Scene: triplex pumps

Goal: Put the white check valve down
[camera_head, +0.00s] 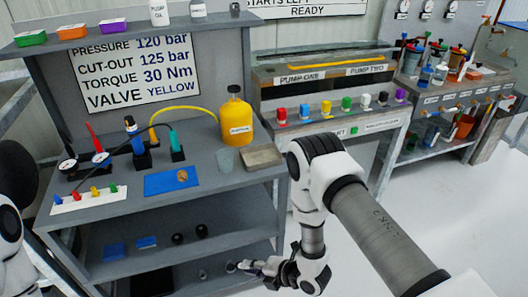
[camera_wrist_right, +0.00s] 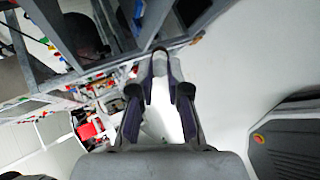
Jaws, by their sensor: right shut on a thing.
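My right gripper (camera_head: 262,267) is low at the right end of the bench's lower shelves, at the end of my arm. It also shows in the right wrist view (camera_wrist_right: 168,72), its dark fingers drawn close together. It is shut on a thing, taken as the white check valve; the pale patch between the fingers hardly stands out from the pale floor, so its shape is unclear. A white piece (camera_head: 365,100) stands in the coloured row on the pump ledge. Part of my left arm shows at the left edge; its gripper is out of view.
Open pale floor (camera_head: 350,260) lies to the right.

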